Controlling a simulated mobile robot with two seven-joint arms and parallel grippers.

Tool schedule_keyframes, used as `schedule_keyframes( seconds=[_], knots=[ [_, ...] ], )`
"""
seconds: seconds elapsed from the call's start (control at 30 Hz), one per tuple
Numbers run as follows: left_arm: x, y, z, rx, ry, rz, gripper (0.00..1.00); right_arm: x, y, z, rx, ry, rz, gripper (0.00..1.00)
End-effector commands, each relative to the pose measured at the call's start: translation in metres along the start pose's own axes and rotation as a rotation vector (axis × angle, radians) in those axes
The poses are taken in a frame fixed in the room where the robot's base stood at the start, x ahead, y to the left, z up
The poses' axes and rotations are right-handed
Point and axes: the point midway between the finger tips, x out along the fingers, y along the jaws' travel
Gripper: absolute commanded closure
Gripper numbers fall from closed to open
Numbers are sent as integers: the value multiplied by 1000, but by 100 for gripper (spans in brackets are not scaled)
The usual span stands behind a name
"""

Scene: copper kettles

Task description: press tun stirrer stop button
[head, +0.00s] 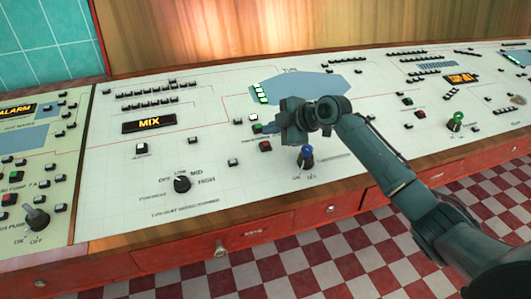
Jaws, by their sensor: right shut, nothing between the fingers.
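A red button (265,146) sits on the white control panel (110,190), just below and left of my right gripper. It is the likely stop button, but its label is too small to read. My right gripper (287,138) is shut and empty over the panel, close to the red button; I cannot tell if it touches anything. It hides part of the panel beneath it. A green-edged button (257,129) shows just left of the gripper. My left gripper is not in view.
A blue-topped knob (306,157) stands close to the right of the red button. A green knob (456,121) is at the right. Red drawers (250,235) front the desk.

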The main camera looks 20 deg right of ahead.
Motion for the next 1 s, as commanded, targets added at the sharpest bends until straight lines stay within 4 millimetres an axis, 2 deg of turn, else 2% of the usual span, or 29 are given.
schedule_keyframes(
  seconds=[0.1, 0.3, 1.0],
  knots=[
    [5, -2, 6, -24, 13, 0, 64, 11, -8, 8, 1, 1, 2, 100],
    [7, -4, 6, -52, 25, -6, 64, 17, -12, 12, 1, 1, 1, 100],
    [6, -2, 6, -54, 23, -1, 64, 18, -12, 12, 0, 1, 1, 100]
  ],
)
